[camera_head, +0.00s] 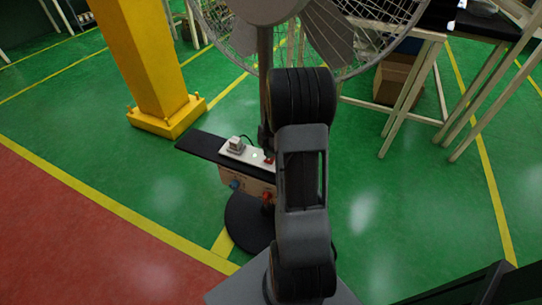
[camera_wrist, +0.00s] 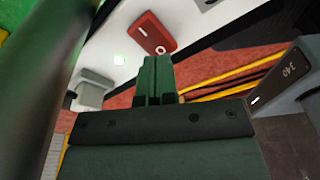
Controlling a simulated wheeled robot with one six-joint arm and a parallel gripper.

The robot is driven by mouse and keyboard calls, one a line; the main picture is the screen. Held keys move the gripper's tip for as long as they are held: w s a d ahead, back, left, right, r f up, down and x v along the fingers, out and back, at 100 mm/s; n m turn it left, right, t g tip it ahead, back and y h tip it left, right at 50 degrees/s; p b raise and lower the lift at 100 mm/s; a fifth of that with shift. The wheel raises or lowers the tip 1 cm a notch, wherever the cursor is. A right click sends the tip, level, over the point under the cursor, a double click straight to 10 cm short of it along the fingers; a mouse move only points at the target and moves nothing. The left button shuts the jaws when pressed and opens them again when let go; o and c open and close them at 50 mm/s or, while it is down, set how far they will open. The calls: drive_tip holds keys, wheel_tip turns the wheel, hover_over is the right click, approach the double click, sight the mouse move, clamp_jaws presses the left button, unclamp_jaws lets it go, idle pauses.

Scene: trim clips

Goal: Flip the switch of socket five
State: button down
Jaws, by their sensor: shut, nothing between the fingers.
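A white power strip (camera_head: 249,155) lies on a dark shelf at the left of my arm; its top also shows in the wrist view (camera_wrist: 112,45). A red rocker switch (camera_wrist: 153,33) with a white mark sits on the strip, just beyond my fingertips. A small red spot (camera_head: 268,160) shows at the strip's right end in the head view. My gripper (camera_wrist: 157,68) is shut and empty, its green fingers together below the switch in the picture. I cannot tell whether they touch the strip. No socket number is readable. My arm hides part of the strip in the head view.
A grey plug (camera_head: 236,144) stands on the strip, also at left in the wrist view (camera_wrist: 92,90). A grey block marked 340 (camera_wrist: 285,82) is at right. A large fan (camera_head: 300,30) rises behind; a yellow post (camera_head: 145,60) stands left.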

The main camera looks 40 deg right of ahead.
drive_tip(key=shift+r+p, duration=1.55)
drive_tip(key=shift+r, duration=1)
